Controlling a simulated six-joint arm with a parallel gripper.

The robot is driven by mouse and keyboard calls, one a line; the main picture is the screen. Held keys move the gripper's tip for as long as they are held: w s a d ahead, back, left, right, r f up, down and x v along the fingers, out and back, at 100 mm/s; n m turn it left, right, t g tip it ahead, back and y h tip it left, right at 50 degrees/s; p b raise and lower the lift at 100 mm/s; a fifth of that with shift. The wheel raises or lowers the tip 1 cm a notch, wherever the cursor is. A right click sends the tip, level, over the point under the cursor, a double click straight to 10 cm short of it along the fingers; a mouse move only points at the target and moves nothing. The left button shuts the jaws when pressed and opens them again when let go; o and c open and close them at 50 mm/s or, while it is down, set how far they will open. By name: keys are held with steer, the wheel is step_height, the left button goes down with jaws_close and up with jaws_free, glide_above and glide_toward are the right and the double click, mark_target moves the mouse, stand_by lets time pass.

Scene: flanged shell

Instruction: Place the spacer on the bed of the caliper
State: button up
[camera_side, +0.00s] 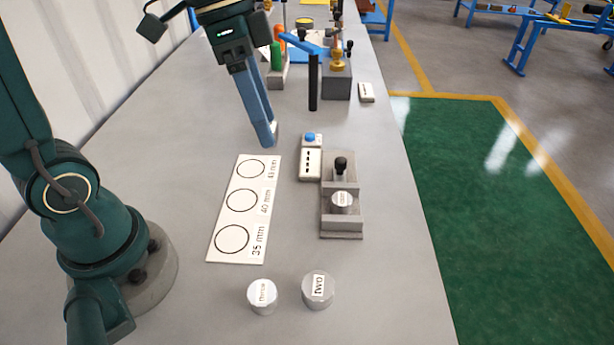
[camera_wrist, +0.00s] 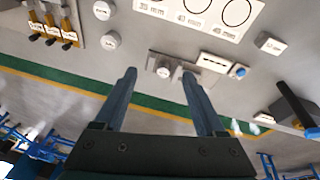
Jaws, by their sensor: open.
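The caliper (camera_side: 341,228) is a grey block fixture with a black knob, right of centre in the side view. A silver spacer (camera_side: 343,202) with a white label sits on its bed, between the end blocks. Two more spacers stand on the near bench, one labelled three (camera_side: 262,296) and one labelled TWO (camera_side: 318,290). My gripper (camera_side: 268,141) is above the bench, behind and left of the caliper, apart from it. In the wrist view its fingers (camera_wrist: 158,76) are spread and empty, with the caliper's spacer (camera_wrist: 163,73) visible beyond the gap between them.
A white card (camera_side: 243,208) with circles marked in mm lies left of the caliper. A readout box (camera_side: 311,164) with a blue button (camera_side: 310,138) adjoins the caliper. A black post with a blue arm (camera_side: 313,80) and a grey block (camera_side: 336,86) stand farther back. The right bench edge is near.

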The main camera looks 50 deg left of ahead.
steer(key=s+a+f+n+t+y, duration=0.1)
steer(key=s+f+n+t+y, duration=0.1)
steer(key=s+n+t, duration=0.2)
steer(key=shift+s+a+n+y, duration=0.2)
steer(key=shift+s+n+y, duration=0.2)
steer(key=shift+s+n, duration=1.3)
